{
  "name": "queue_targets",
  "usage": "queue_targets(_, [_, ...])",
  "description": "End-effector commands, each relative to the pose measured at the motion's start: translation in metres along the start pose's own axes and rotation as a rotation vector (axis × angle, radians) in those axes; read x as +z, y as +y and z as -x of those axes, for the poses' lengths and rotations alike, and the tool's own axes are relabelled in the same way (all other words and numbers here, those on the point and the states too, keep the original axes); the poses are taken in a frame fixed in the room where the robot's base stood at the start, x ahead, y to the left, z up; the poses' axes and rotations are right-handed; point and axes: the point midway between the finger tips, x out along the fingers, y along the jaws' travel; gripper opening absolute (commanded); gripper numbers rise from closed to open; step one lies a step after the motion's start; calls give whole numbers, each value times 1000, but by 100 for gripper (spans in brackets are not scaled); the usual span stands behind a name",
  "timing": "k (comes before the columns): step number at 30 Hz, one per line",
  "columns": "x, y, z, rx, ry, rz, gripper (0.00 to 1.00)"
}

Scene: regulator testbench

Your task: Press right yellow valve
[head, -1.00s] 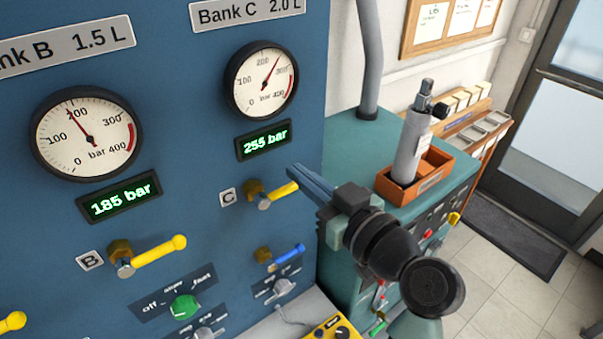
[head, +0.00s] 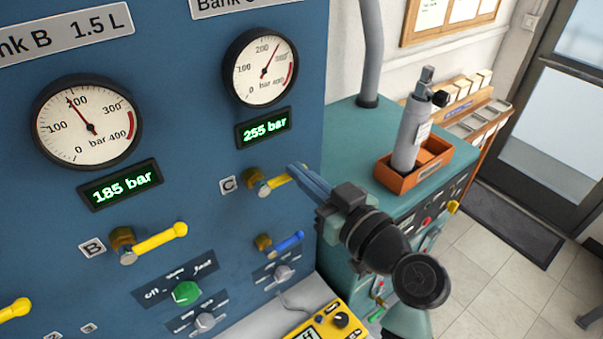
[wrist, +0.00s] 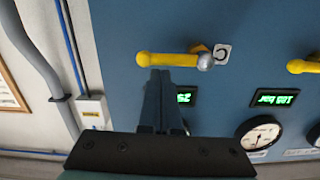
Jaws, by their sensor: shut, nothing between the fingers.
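The right yellow valve (head: 277,182), by the label C, has a short yellow lever on a brass fitting on the blue panel. Its lever points right, and its outer end is hidden behind my gripper (head: 291,169) in the head view. In the wrist view the yellow lever (wrist: 168,60) lies level, with its rounded end on the left. My gripper (wrist: 160,76) is shut and empty, with its fingertips right at the lever near its outer end. I cannot tell whether they touch.
A blue lever (head: 288,243) sits just below the C valve. Another yellow valve (head: 158,239), labelled B, is to the left. The C display (head: 264,128) reads 255 bar. A teal cabinet (head: 350,135) with an orange tray (head: 388,182) stands to the right.

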Motion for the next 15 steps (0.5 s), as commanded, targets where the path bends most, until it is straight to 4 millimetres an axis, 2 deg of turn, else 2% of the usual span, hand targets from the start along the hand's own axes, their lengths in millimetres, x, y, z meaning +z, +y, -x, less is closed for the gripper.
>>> queue_targets(15, [6,2,0,-5,-1,-96,0])
